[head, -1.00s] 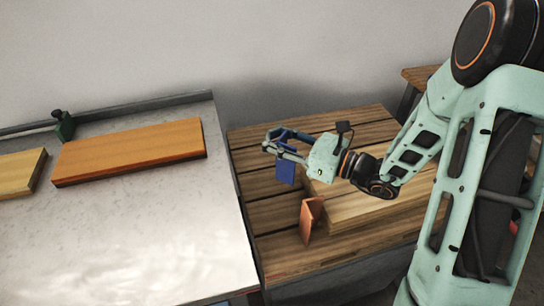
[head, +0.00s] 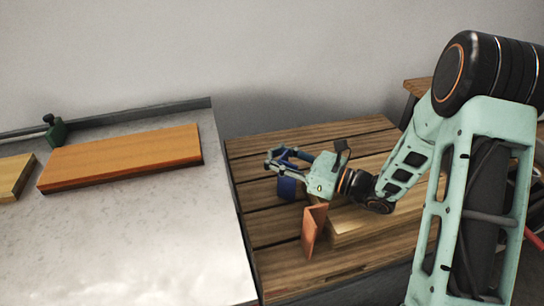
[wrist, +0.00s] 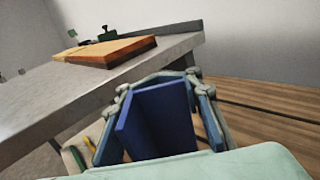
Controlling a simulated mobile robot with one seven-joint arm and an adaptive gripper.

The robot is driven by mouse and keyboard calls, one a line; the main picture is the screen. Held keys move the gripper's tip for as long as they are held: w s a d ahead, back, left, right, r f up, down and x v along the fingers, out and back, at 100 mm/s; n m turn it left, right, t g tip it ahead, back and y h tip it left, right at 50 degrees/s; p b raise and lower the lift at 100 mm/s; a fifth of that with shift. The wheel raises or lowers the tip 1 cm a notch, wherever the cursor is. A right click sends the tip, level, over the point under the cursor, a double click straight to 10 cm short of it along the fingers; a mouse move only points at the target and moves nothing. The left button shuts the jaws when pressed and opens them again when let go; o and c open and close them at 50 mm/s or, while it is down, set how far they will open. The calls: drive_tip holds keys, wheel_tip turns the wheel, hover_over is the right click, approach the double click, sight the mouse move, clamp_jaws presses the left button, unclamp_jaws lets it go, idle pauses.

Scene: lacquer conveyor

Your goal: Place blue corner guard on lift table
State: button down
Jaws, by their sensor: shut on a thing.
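The blue corner guard (head: 287,188) is a dark blue folded plate. My gripper (head: 276,160) is shut on it, and it hangs below the fingers over the slatted wooden table (head: 265,232). In the wrist view the blue corner guard (wrist: 165,118) stands between the two fingers of my gripper (wrist: 160,84), its folded edge facing the camera. I cannot tell whether its lower edge touches the slats. No other surface here is clearly a lift table.
An orange corner guard (head: 312,228) stands against a pale wooden board (head: 350,222) close to my gripper. A grey-topped conveyor (head: 140,235) on the left carries an orange board (head: 125,157) and a pale board (head: 14,176). Bare slats lie left of the guards.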

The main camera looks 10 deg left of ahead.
drive_tip(key=shift+f, duration=0.1)
drive_tip(key=c, duration=1.4)
unclamp_jaws()
drive_tip(key=shift+o, duration=0.2)
drive_tip(key=p+v, duration=0.1)
drive_tip(key=v, duration=1.1)
